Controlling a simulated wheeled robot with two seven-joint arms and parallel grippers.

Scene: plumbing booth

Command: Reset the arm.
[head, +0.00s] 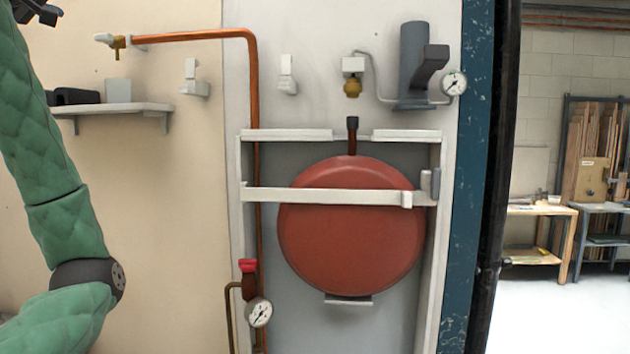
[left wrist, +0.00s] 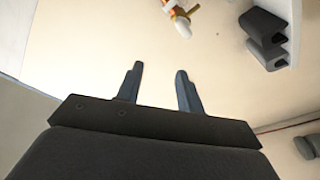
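My left arm, in a green quilted sleeve, comes in at the left of the head view and bends up past the top left corner. Part of my left gripper (head: 38,12) shows at that corner, cut off by the picture edge. In the left wrist view my left gripper (left wrist: 159,78) has its two dark fingers apart with nothing between them. It is in front of the cream wall, near the end of the copper pipe (left wrist: 183,24), and touches nothing that I can see. My right arm and gripper are in neither view.
A shelf (head: 140,107) with dark blocks (head: 75,97) is on the left wall. A red round tank (head: 350,235) sits in a white frame behind a bar. Gauges (head: 258,312) and a grey pump-like unit (head: 412,65) are on the panel. Open floor lies beyond the right edge.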

